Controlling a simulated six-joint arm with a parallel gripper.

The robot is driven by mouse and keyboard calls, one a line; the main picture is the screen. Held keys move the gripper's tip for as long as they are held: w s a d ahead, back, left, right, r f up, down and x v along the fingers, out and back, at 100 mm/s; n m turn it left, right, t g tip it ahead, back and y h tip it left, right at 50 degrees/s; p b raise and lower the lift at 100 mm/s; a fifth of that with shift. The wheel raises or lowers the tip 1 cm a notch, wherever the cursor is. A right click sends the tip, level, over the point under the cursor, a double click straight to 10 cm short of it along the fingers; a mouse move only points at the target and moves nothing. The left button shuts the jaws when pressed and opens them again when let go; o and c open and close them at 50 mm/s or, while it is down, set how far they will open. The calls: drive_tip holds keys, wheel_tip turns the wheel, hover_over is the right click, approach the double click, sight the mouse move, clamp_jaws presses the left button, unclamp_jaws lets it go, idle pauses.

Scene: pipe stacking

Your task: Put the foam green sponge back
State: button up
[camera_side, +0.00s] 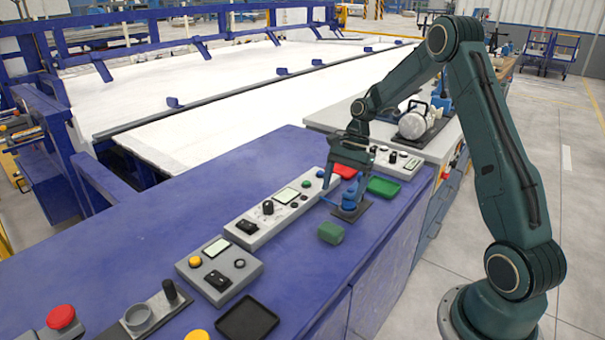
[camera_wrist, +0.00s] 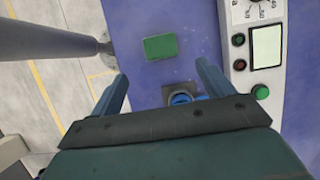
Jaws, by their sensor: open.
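The foam green sponge (camera_side: 330,232) lies on the blue-purple worktop, in front of the long grey control panel. In the wrist view the sponge (camera_wrist: 160,47) is a flat green block just beyond the fingertips, between their lines. My gripper (camera_side: 345,186) is open and empty, pointing down above the blue pipe piece (camera_side: 350,198) on its dark square base. The gripper's two fingers (camera_wrist: 162,72) stand apart in the wrist view, with the blue piece (camera_wrist: 181,98) between them. The sponge is clear of the fingers. A green tray (camera_side: 384,187) lies behind, to the right.
The long control panel (camera_side: 275,210) runs along the left of the sponge. A smaller control box (camera_side: 219,268) and a black tray (camera_side: 247,319) are nearer the camera. The worktop right of the sponge is clear up to its edge.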

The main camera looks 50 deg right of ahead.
drive_tip(key=shift+r, duration=0.1)
drive_tip(key=s+a+r+n+t+h, duration=0.1)
drive_tip(key=s+a+r+n+h, duration=0.1)
drive_tip(key=s+a+r+n, duration=0.45)
drive_tip(key=s+a+r+n+t+h, duration=0.1)
drive_tip(key=a+r+n, duration=0.3)
drive_tip(key=r, duration=0.5)
drive_tip(key=s+a+r+n+t, duration=0.1)
drive_tip(key=s+a+r+n, duration=0.1)
drive_tip(key=s, duration=0.6)
drive_tip(key=s+a+r+n+t+h, duration=0.1)
drive_tip(key=s+a+r+n+t, duration=0.1)
drive_tip(key=s+a+n, duration=0.2)
drive_tip(key=s+n, duration=0.1)
drive_tip(key=s, duration=0.2)
drive_tip(key=shift+s+a+t, duration=0.3)
drive_tip(key=shift+s, duration=0.05)
drive_tip(key=shift+n, duration=0.25)
drive_tip(key=shift+c, duration=0.4)
